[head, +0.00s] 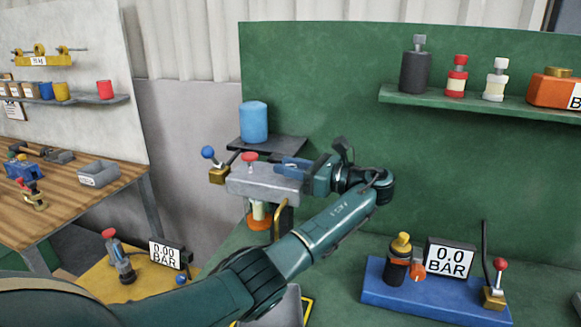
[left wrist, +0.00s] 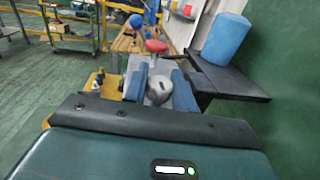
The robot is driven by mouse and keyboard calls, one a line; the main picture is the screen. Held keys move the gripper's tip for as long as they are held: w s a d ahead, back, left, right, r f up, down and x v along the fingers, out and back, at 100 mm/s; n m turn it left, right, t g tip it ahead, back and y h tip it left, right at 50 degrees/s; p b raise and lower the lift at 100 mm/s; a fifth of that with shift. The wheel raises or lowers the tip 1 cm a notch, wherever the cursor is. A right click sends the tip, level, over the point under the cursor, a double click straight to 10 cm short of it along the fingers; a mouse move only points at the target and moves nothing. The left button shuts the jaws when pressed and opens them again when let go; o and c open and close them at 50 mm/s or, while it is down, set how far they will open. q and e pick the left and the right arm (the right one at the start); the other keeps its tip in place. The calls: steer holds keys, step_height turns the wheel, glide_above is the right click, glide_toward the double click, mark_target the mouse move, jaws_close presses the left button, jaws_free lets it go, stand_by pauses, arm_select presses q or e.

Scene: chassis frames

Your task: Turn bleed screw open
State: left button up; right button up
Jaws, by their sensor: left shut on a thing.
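My left gripper (head: 285,163) reaches from the right to a grey metal block (head: 262,187) on the stand. In the left wrist view its two blue fingers (left wrist: 159,84) are shut on a grey, rounded metal part (left wrist: 159,93); I cannot tell for sure whether this is the bleed screw. A red knob (head: 249,156) stands upright on top of the block, just beyond the fingertips and apart from them; it also shows in the left wrist view (left wrist: 156,46). A lever with a blue ball (head: 208,152) is on a brass body at the block's left. My right gripper is not in view.
A blue cylinder (head: 254,121) stands on a dark shelf (head: 282,145) close behind the gripper. Below the block hangs a jar with an orange base (head: 259,219). A blue base (head: 445,298) with a 0.0 BAR display (head: 450,257) stands at lower right. A green panel rises behind.

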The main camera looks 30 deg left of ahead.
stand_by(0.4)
arm_select(q)
steer(key=o, duration=1)
steer(key=shift+c, duration=0.2)
steer(key=w+d+b, duration=0.1)
steer(key=d+b, duration=0.3)
steer(key=d, duration=0.9)
steer(key=shift+w, duration=0.3)
steer(key=shift+s+f, duration=0.1)
